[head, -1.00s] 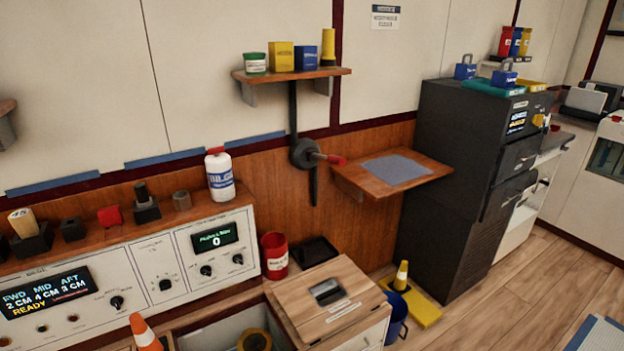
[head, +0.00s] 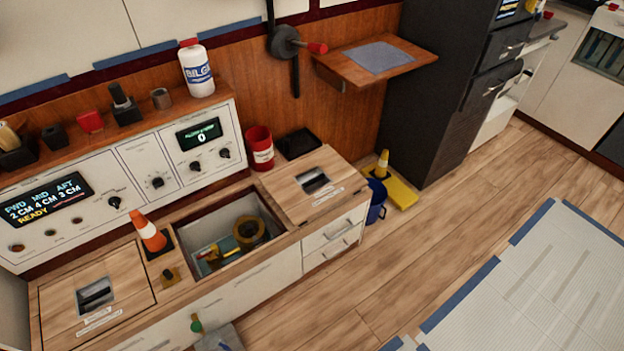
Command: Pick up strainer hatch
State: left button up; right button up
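Two wooden hatch panels lie on the low counter, each with a recessed dark grip and a small label too small to read. One hatch (head: 288,187) is right of an open well, lying flat beside the red cup. The other hatch (head: 70,300) is at the lower left, also flat. I cannot tell from the labels which is the strainer hatch. The open well (head: 205,232) between them holds a yellow ring-like part (head: 249,229) and a grey and yellow device (head: 219,250). Neither of my grippers shows in the head view.
An orange cone (head: 149,233) stands beside the well. A red cup (head: 260,148) and a black tray (head: 298,143) sit behind the right hatch. A blue bucket (head: 377,203) and yellow floor stand (head: 400,192) are right of the counter.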

aim_at(306, 186)
jog(key=i+l, duration=0.25)
jog(key=l, duration=0.15)
jog(key=i+l+u, duration=0.25)
jog(key=l+u, duration=0.25)
jog(key=i+l+u, duration=0.25)
jog(key=l, duration=0.15)
jog(key=l+u, duration=0.25)
